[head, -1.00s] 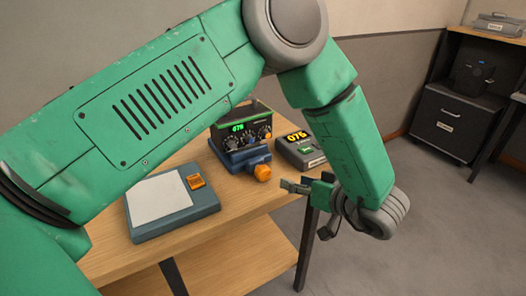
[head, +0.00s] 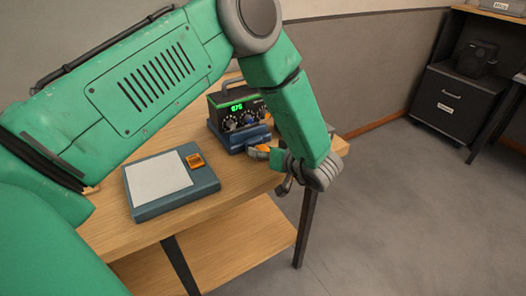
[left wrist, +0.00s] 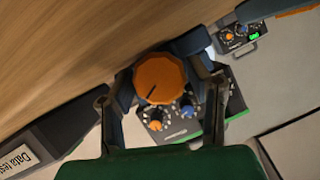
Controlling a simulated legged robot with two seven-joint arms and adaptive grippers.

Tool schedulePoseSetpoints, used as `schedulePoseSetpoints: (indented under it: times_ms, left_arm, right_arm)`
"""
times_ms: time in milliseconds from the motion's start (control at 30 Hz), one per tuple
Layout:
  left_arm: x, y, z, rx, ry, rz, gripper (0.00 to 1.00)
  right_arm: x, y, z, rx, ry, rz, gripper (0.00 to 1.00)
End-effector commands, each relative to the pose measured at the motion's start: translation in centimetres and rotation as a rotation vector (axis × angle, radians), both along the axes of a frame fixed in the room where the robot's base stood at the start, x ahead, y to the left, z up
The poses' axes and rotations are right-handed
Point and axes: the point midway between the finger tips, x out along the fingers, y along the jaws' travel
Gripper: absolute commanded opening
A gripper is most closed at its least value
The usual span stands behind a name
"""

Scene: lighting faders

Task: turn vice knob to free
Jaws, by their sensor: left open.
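The orange vice knob (head: 262,148) sticks out from the front of the blue vice (head: 236,138) near the table edge, partly hidden by my left gripper. The vice holds a dark box (head: 234,108) with a green display. In the left wrist view the knob (left wrist: 160,78) is large and round, with a dark pointer line slanting down-left. My left gripper (left wrist: 160,96) is open, one finger on each side of the knob, with gaps visible at the sides. In the head view the gripper (head: 270,155) is at the knob. My right gripper is not in view.
A blue-grey pad (head: 170,185) with a pale top and orange button lies left on the wooden table (head: 225,195). A black cabinet (head: 460,100) stands far right. Grey floor (head: 400,220) is open on the right.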

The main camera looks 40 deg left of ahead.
Motion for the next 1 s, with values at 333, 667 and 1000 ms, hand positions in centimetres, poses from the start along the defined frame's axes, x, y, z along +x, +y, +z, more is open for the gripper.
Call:
schedulePoseSetpoints:
  times_ms: [333,667,1000]
  left_arm:
    - [0.1,0.3,-0.1,-0.001,0.000,0.000,0.35]
    - [0.2,0.3,-0.2,-0.005,-0.008,-0.001,0.08]
    - [0.1,0.4,0.0,-0.062,-0.146,-0.002,0.08]
  right_arm:
    - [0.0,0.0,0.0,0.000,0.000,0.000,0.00]
    - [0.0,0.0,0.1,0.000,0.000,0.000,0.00]
    - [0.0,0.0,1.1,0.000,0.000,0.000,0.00]
